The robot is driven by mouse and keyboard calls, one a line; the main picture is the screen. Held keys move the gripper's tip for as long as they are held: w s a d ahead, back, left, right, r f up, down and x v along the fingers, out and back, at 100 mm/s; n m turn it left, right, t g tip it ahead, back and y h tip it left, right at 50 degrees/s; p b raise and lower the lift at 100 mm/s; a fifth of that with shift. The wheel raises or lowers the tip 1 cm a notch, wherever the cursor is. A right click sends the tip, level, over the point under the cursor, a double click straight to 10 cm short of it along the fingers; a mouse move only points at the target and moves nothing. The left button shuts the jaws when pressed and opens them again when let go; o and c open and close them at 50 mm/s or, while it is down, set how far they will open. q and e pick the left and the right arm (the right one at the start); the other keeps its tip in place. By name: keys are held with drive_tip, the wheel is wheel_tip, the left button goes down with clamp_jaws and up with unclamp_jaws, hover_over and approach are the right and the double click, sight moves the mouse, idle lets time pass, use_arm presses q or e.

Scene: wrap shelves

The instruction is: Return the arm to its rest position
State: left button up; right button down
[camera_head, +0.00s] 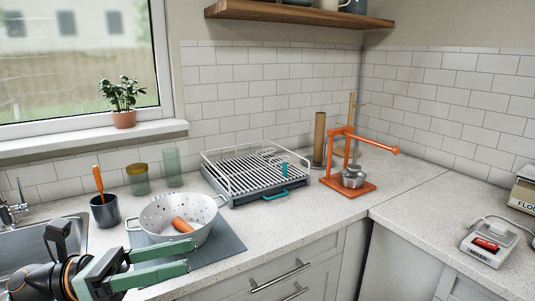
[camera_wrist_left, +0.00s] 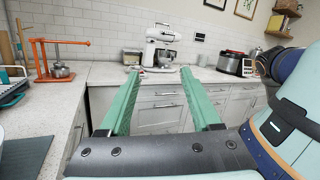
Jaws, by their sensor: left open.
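My left gripper (camera_head: 172,263) is at the lower left of the head view, in front of the counter's front edge and near the grey mat. Its two green fingers are apart with nothing between them. In the left wrist view the open fingers (camera_wrist_left: 158,82) point toward the cabinets and counter across the room. My right gripper is in neither view.
A white colander (camera_head: 158,218) holding an orange item (camera_head: 182,225) stands on a grey mat (camera_head: 225,240) close to the gripper. A dark cup (camera_head: 104,213), dish rack (camera_head: 236,190) and orange press (camera_head: 338,186) stand behind.

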use_arm(q)
drive_tip(key=w+a+f+n+t+y+p, duration=0.25)
drive_tip(key=f+n+t+y, duration=0.6)
drive_tip(key=n, duration=0.85)
drive_tip(key=w+a+f+n+t+y+p, duration=0.1)
drive_tip(key=w+a+f+n+t+y, duration=0.3)
drive_tip(key=f+n, duration=1.05)
drive_tip(key=s+d+f+n+g+y+p, duration=0.1)
drive_tip(key=s+f+n+g+y, duration=0.1)
drive_tip(key=s+f+n, duration=0.6)
drive_tip(key=s+d+f+n+g+y+p, duration=0.1)
drive_tip(key=s+d+f+n+g+y, duration=0.1)
drive_tip(key=s+f+n+g, duration=0.3)
drive_tip(key=s+f+n+y, duration=0.1)
drive_tip(key=s+f+n, duration=0.2)
drive_tip(key=s, duration=0.3)
drive_tip(key=shift+s+d+f, duration=0.2)
drive_tip(key=shift+d+f, duration=0.05)
drive_tip(key=shift+f, duration=0.5)
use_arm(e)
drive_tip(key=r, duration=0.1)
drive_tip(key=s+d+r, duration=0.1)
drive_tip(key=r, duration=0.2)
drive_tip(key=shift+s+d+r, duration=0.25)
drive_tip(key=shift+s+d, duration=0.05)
use_arm(q)
drive_tip(key=shift+a, duration=0.15)
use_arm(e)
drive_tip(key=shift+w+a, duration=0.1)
